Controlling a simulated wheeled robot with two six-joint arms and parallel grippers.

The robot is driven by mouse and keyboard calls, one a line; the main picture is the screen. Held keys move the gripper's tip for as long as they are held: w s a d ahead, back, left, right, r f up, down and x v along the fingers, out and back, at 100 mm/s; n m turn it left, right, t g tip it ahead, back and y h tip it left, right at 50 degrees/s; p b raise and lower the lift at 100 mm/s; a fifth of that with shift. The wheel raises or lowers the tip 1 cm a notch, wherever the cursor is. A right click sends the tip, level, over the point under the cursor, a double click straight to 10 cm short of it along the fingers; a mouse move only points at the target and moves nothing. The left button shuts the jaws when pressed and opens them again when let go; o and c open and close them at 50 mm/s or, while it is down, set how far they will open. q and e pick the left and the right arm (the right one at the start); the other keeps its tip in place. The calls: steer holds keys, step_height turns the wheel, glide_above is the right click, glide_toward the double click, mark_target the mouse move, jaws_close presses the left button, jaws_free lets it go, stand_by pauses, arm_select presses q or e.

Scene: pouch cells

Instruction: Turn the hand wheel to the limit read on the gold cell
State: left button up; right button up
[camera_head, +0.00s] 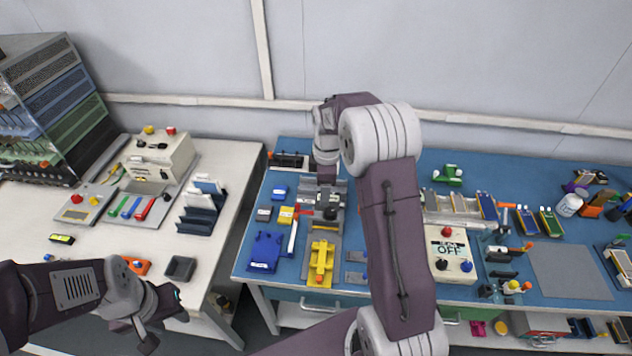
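My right arm reaches over the blue bench, and its gripper (327,178) points down above a grey fixture (309,222) with a dark round part (331,213), perhaps the hand wheel. The fingers are too small and hidden to tell whether they touch it. A small yellow block (286,216), possibly the gold cell, lies left of the fixture; any reading on it is too small to make out. A yellow clamp-like device (320,263) stands in front. My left gripper (166,320) is open and empty at the lower left, by the white table's front edge.
A control box reading OFF (448,254) stands right of my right arm. A blue device (265,252) sits at the bench's left. A grey mat (569,272) lies bare at right. The white table holds a dark rack (200,213) and a small tray (180,268).

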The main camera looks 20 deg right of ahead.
mark_target(330, 211)
steer(key=shift+d+f+g+p, duration=0.15)
steer(key=shift+d+f+p, duration=0.15)
steer(key=shift+d, duration=0.35)
steer(key=shift+d+f+g+p, duration=0.15)
steer(key=shift+d+p, duration=0.25)
steer(key=shift+d, duration=0.2)
steer(key=shift+m, duration=0.3)
steer(key=f, duration=0.2)
steer(key=f+p, duration=0.1)
steer(key=f, duration=0.4)
steer(key=shift+s+a+f, duration=0.3)
steer(key=shift+s+a, duration=0.05)
steer(key=shift+a+f, duration=0.2)
steer(key=shift+f, duration=0.25)
arm_select(q)
steer(key=r, duration=0.4)
steer(key=shift+s+a, duration=0.2)
arm_select(e)
steer(key=shift+d+f, duration=0.1)
jaws_close()
